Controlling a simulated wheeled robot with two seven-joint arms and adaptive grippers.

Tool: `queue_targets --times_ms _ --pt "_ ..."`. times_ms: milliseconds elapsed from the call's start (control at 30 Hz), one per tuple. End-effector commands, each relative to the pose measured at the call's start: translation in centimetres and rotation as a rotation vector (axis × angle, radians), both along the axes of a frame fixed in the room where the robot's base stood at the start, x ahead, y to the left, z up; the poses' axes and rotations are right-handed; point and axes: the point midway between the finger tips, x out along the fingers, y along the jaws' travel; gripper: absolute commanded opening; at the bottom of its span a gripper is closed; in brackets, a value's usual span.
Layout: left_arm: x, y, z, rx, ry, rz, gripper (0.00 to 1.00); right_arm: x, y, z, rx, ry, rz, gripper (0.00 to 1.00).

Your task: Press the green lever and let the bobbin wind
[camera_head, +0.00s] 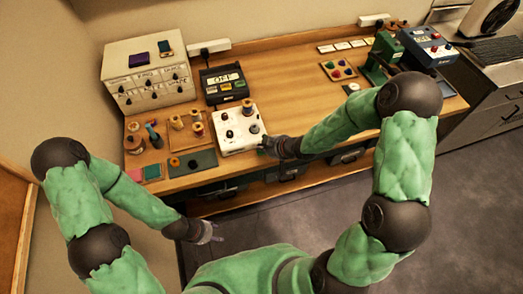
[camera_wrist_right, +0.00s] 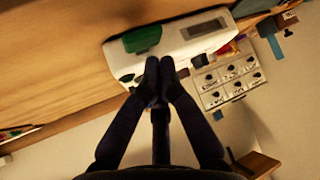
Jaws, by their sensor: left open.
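The white bobbin winder (camera_head: 232,140) stands near the table's front edge, with a spool and dark knobs on top. It fills the top of the right wrist view (camera_wrist_right: 175,42), where a large green part (camera_wrist_right: 142,39) and a smaller green part (camera_wrist_right: 127,78) show on it. I cannot tell which of these is the lever. My right gripper (camera_head: 268,147) is at the winder's front right corner. Its fingertips (camera_wrist_right: 159,66) are together at the winder's edge; contact is unclear. My left gripper (camera_head: 210,233) is open and empty, low in front of the table.
Spools on a wooden tray (camera_head: 178,140) stand left of the winder. Behind are a black box with a display (camera_head: 226,84) and a white drawer unit (camera_head: 148,75). A green machine (camera_head: 382,58) stands at right. The table's middle (camera_head: 295,85) is clear.

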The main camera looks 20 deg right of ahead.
Motion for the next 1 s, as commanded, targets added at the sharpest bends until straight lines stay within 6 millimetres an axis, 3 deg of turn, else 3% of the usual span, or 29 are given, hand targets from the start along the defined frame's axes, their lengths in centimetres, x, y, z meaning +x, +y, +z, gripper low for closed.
queue_targets --times_ms 1000 --pt "0.0 0.0 -0.8 0.0 0.0 0.0 0.49 -0.02 -0.01 -0.98 0.0 0.0 0.0 0.0"
